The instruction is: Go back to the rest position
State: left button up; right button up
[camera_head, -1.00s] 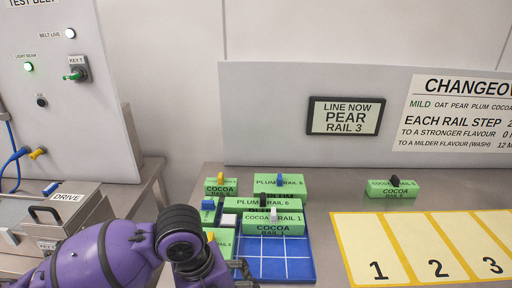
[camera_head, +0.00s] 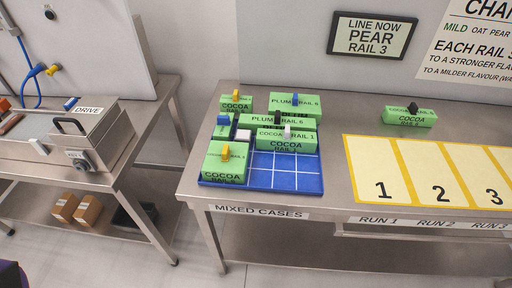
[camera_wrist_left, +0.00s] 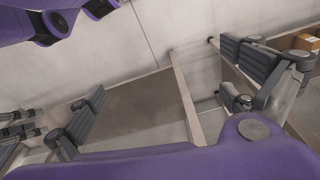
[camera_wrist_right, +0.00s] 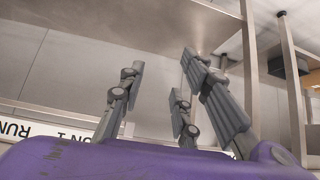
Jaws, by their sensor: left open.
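My left gripper (camera_wrist_left: 172,100) shows in the left wrist view with its grey fingers spread wide and nothing between them. My right gripper (camera_wrist_right: 165,95) shows in the right wrist view with its fingers apart and empty. Neither gripper shows in the head view; only a bit of my purple arm is at its lower left corner. Both wrist views look onto table undersides, legs and floor, and I see no case near the fingers.
A blue tray (camera_head: 284,180) with several green cases stands on the steel table (camera_head: 345,115). A cocoa case (camera_head: 408,118) sits apart at the back right, near yellow-edged numbered lanes (camera_head: 380,185). A separate bench with a drive box (camera_head: 85,135) is at the left, with floor between.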

pick_arm(q)
jog(key=s+a+n, duration=0.2)
jog(key=s+a, duration=0.1)
jog(key=s, duration=0.1)
jog(key=w+d+f+t, duration=0.4)
jog(key=w+f+t, duration=0.3)
jog(key=w+f, duration=0.3)
jog(key=shift+d+f+h, duration=0.3)
jog(key=shift+d+f, duration=0.1)
